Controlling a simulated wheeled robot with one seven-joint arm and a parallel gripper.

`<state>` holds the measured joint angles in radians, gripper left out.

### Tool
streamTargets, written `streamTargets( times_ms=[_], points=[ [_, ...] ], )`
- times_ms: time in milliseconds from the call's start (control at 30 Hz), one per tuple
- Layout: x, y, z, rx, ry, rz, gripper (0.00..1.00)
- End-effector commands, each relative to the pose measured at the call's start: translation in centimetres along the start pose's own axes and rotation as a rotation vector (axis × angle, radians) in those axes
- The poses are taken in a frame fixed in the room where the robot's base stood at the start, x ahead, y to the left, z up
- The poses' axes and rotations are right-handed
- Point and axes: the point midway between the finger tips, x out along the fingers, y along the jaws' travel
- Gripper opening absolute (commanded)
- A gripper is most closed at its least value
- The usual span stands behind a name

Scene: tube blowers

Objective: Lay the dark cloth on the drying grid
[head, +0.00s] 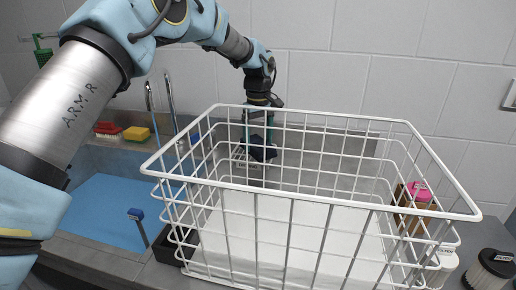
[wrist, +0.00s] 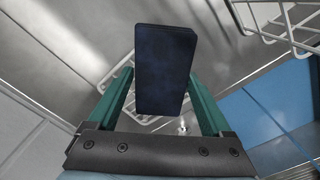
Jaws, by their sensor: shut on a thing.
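My gripper (wrist: 160,95) is shut on the dark cloth (wrist: 165,70), a small navy-black folded block between its green fingers. In the head view my gripper (head: 258,130) points down behind the big white wire basket, and the cloth (head: 262,153) shows through the basket's wires. Pale wires (head: 240,160) near the cloth may be the drying grid; the basket's bars partly cover them. White wirework (wrist: 282,20) also shows at the upper right of the wrist view, but I cannot tell whether it is the grid or the basket. The cloth appears held above the counter.
The large white wire basket (head: 290,196) fills the foreground. A blue-bottomed sink (head: 105,208) with a tap (head: 168,100) lies left. A red brush (head: 107,130) and yellow sponge (head: 136,134) sit on its back ledge. Containers, including a white one (head: 440,268), stand right. A tiled wall closes the back.

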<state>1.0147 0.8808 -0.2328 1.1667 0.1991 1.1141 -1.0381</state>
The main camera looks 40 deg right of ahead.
Motion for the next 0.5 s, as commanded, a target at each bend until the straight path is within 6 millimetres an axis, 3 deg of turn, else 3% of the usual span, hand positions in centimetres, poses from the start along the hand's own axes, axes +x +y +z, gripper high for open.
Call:
streamTargets(
  times_ms=[233,500],
  points=[
    [3.0,-0.1,0.1,0.000,-0.003,-0.002,0.21],
    [3.3,0.0,0.0,0.000,0.000,0.000,0.21]
  ],
)
